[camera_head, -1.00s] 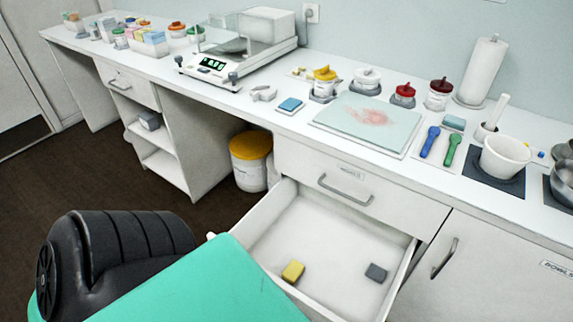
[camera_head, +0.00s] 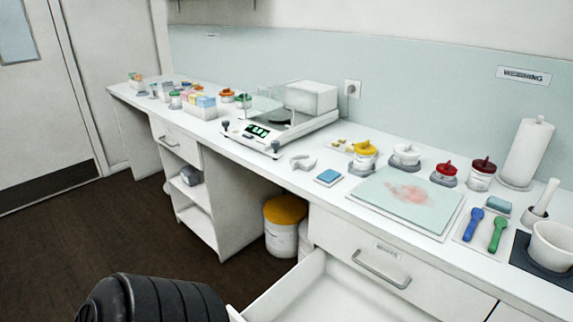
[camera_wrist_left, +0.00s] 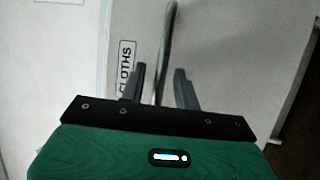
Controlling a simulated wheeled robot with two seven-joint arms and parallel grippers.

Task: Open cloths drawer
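In the left wrist view, a pale drawer front (camera_wrist_left: 215,45) carries a label reading CLOTHS (camera_wrist_left: 126,68) and a grey bar handle (camera_wrist_left: 167,45). My left gripper (camera_wrist_left: 160,88) is open, its two dark fingers on either side of the handle with gaps visible. In the head view, a white drawer (camera_head: 290,285) stands pulled out under the counter; its front and most of its inside are below the picture. My left gripper is out of the head view, and my right gripper shows in neither view.
A closed drawer with a handle (camera_head: 382,270) sits above the open one. A yellow-lidded tub (camera_head: 284,228) stands on the floor under the counter. The counter holds a scale (camera_head: 268,130), a stained mat (camera_head: 405,197) and several jars. Dark floor (camera_head: 130,235) lies clear at the left.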

